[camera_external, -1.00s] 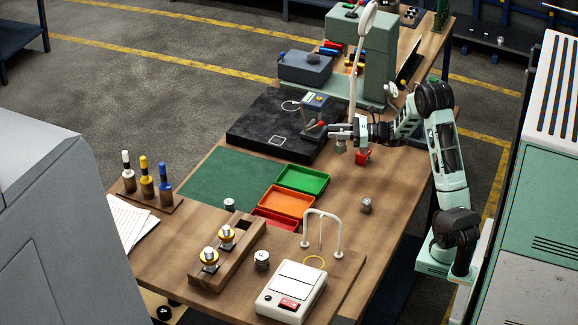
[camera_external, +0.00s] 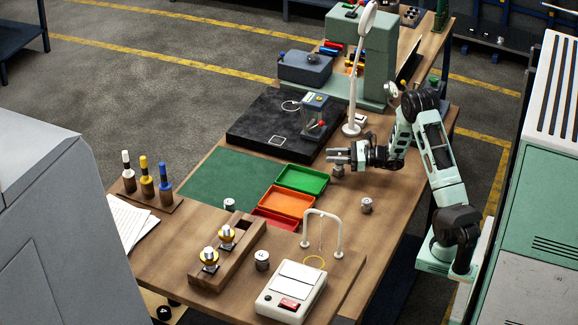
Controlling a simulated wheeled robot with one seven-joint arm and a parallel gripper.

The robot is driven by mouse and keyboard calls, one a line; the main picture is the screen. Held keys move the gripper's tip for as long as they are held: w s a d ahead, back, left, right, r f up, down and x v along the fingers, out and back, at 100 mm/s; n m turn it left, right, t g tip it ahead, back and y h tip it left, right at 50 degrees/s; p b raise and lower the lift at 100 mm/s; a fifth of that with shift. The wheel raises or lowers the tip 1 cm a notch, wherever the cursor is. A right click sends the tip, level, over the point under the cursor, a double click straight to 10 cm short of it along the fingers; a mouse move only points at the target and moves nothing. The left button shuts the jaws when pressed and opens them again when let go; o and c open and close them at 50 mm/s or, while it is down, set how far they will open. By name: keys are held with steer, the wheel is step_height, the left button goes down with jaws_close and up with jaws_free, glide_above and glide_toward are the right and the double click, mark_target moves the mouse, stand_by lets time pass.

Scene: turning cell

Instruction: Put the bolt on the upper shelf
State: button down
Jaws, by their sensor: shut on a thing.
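My gripper (camera_external: 331,155) is over the wooden table, right of the green tray and pointing left. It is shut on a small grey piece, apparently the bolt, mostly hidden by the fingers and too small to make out. A grey knob-like part (camera_external: 338,171) shows just below the gripper; I cannot tell whether it is the held piece's end or part of the gripper. I cannot make out for sure which surface is the upper shelf; a dark rack (camera_external: 497,40) with small things on it stands at the back right.
The green tray (camera_external: 302,179), orange tray (camera_external: 287,201) and red tray (camera_external: 273,219) lie left of the gripper. A black plate (camera_external: 262,125) and a white lamp (camera_external: 352,129) stand behind it. A grey cylinder (camera_external: 366,206) stands in front.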

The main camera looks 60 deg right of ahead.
steer(key=shift+f, duration=0.15)
steer(key=c, duration=1)
jaws_free()
steer(key=shift+c, duration=0.2)
